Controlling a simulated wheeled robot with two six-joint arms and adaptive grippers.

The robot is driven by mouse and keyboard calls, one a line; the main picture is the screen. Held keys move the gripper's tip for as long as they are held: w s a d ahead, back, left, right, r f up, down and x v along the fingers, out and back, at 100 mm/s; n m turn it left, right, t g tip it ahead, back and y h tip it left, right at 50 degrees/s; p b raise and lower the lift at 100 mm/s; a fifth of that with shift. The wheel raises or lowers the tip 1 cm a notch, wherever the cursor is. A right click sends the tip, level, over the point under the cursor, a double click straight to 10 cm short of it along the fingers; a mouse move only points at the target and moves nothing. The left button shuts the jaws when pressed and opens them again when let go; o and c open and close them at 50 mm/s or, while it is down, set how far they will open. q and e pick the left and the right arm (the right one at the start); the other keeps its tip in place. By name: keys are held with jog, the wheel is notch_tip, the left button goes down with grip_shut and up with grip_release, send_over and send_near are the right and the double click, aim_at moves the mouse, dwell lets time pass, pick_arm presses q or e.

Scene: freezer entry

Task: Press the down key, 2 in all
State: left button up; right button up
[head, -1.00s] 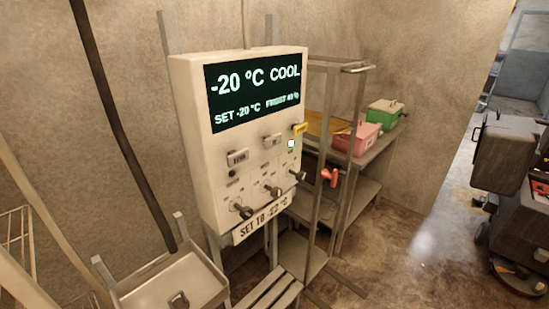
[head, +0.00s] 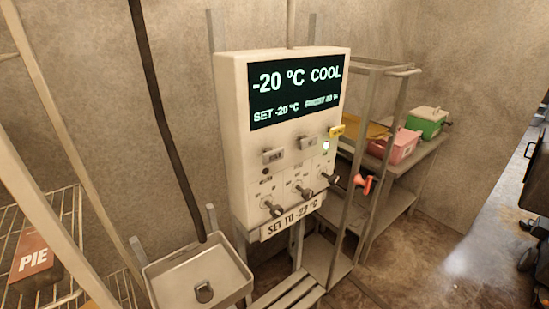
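A white control box (head: 235,130) stands on a post frame in the middle of the head view. Its dark display (head: 296,92) reads -20 °C COOL and SET -20 °C; the small text at the lower right is blurred. Under the display are a left grey key (head: 274,156) and a right grey key (head: 307,142). Their labels are too small to read, so I cannot tell which is the down key. A label strip (head: 292,225) below reads SET TO, seemingly -22 °C. Neither of my grippers is in view.
A metal tray (head: 200,270) is below left. A bench behind holds a pink box (head: 405,144) and a green box (head: 427,122).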

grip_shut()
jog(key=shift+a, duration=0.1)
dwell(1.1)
